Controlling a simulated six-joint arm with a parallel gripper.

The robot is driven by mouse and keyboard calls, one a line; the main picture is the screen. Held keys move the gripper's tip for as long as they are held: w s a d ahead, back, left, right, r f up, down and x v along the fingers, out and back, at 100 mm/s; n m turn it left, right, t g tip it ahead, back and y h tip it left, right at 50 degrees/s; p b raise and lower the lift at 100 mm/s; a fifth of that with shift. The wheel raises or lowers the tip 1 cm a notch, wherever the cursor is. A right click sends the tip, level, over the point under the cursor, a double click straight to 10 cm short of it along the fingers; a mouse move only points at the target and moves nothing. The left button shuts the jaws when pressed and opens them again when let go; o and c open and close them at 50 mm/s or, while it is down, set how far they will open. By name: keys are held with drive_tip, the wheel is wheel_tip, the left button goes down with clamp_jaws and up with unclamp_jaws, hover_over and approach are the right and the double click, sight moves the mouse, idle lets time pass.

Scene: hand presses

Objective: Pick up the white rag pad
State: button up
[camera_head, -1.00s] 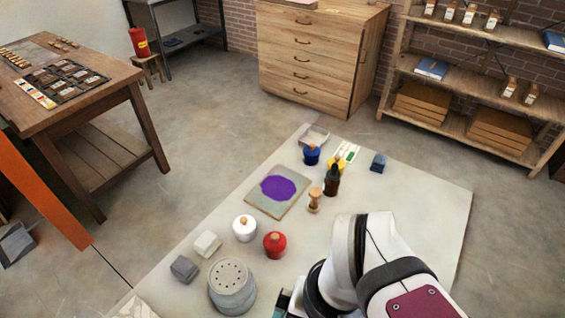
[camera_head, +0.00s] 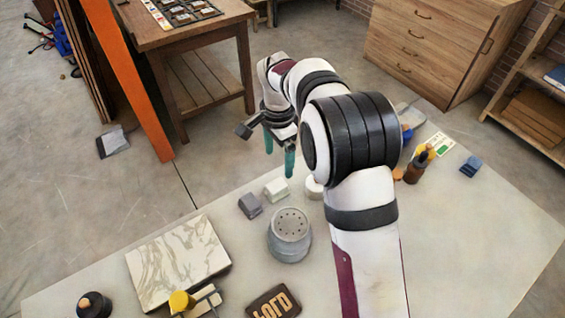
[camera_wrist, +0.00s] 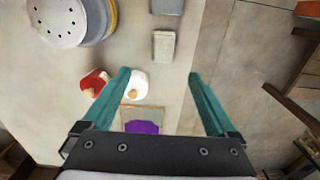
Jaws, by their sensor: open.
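The white rag pad (camera_head: 276,188) is a small pale block lying on the light table top. It sits beside a similar grey pad (camera_head: 250,205). My gripper (camera_head: 279,160) is open and empty, with its teal fingers pointing down, raised above the table near the white pad. In the wrist view the white pad (camera_wrist: 163,47) lies ahead of the gap between the fingertips (camera_wrist: 159,75), with the grey pad (camera_wrist: 167,7) beyond it. Nothing covers the white pad.
A white pot (camera_wrist: 137,82) and a red pot (camera_wrist: 94,82) lie close to one finger. A grey perforated canister (camera_head: 290,236) stands in front of the pads. A purple-inked slab (camera_wrist: 143,126) is partly hidden by my gripper. A marble slab (camera_head: 178,262) lies at left.

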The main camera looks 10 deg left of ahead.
sight(277, 186)
drive_tip(key=f, duration=1.3)
drive_tip(key=shift+a+f, duration=0.15)
drive_tip(key=shift+a, duration=0.2)
clamp_jaws()
drive_tip(key=shift+r, duration=2.25)
drive_tip(key=d+r, duration=0.7)
drive_tip(key=d, duration=0.5)
drive_tip(key=s+d+r+n, duration=0.4)
drive_tip(key=r, duration=0.4)
drive_tip(key=s+d+r+n, duration=0.4)
drive_tip(key=d+r+n, duration=0.1)
drive_tip(key=r, duration=0.4)
drive_tip(key=shift+s+d, duration=0.15)
drive_tip(key=shift+s, duration=0.2)
